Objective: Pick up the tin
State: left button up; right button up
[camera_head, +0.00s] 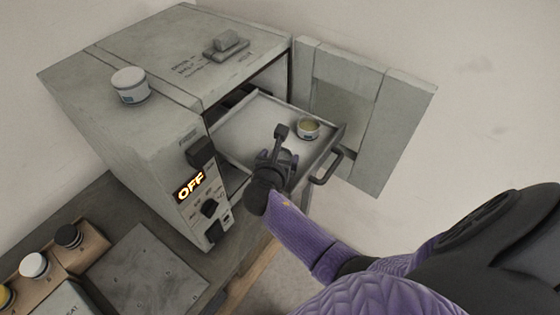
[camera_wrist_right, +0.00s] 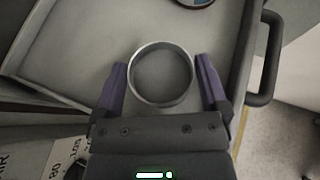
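A small round tin (camera_head: 308,127) with a pale yellowish top and a blue label stands upright on the pulled-out tray (camera_head: 245,128). Only its edge shows at the top of the right wrist view (camera_wrist_right: 195,2). My right gripper (camera_head: 277,145) is over the tray, left of and nearer than this tin. In the wrist view its purple fingers (camera_wrist_right: 161,85) are apart, on either side of a round grey rim (camera_wrist_right: 161,46), with small gaps. I cannot tell if this is an open tin or a bare ring; the gripper hides it in the head view. My left gripper is not in view.
The tray sticks out of a grey oven (camera_head: 170,120) with its door (camera_head: 385,125) open and an OFF display. A dark handle (camera_head: 327,168) is on the tray's front. A white tin (camera_head: 131,84) and a grey block (camera_head: 226,46) sit on top. Wooden holders (camera_head: 60,250) stand at lower left.

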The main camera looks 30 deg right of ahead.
jog(key=c, duration=0.9)
